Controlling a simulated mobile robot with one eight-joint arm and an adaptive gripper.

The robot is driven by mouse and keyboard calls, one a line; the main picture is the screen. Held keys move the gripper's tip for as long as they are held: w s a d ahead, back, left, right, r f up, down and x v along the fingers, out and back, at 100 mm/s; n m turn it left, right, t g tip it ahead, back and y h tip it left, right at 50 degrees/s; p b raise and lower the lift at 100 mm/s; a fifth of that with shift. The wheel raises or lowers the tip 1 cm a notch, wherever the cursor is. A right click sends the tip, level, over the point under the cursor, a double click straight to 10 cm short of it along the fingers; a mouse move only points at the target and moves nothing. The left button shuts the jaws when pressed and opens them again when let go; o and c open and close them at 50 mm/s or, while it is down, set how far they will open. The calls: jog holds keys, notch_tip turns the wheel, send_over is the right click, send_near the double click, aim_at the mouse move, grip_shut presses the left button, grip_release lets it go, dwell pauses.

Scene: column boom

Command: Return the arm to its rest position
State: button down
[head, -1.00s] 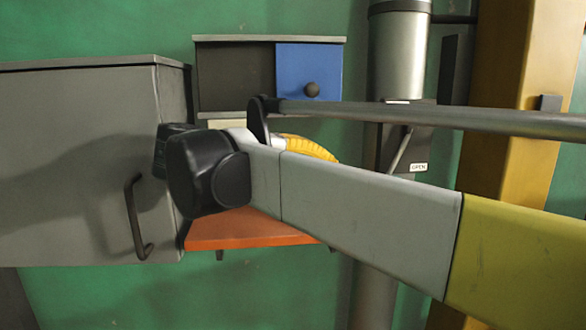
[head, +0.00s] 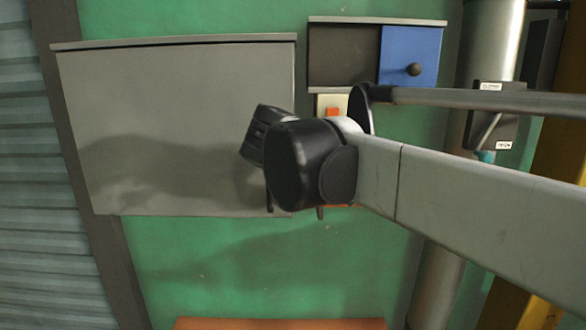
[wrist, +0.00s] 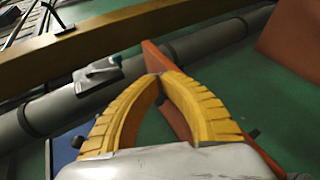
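My gripper (wrist: 160,80) has two curved, ribbed yellow fingers in the wrist view. Their tips meet or nearly meet, and nothing shows held between them. An orange-red panel (wrist: 182,118) appears behind the fingers, seemingly apart from them. In the head view my arm reaches in from the right to a black wrist joint. The arm's end is before the right edge of the grey cabinet. The yellow fingers are hidden in that view.
The grey cabinet (head: 170,100) hangs on the green wall at left. Right of it is a cubby with a blue sliding panel (head: 400,60). A metal pipe (head: 490,40) with a lever box (head: 492,125) stands further right. An orange surface (head: 280,323) lies low in front. Shutter slats (head: 40,190) are far left.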

jog(key=s+d+f+m+y, duration=0.1)
jog(key=s+f+y, duration=0.35)
jog(key=f, duration=0.45)
jog(key=s+f+m+t+y, duration=0.1)
jog(key=s+f+y, duration=0.2)
jog(key=s+f, duration=0.4)
jog(key=s+d+f+m+y, duration=0.15)
jog(key=s+f+y, duration=0.25)
jog(key=f, duration=0.6)
notch_tip(320, 180, down, 24)
jog(key=a+b, duration=0.1)
jog(key=b, duration=2.3)
jog(key=shift+s+t, duration=0.2)
jog(key=shift+t, duration=0.1)
jog(key=shift+m, duration=0.25)
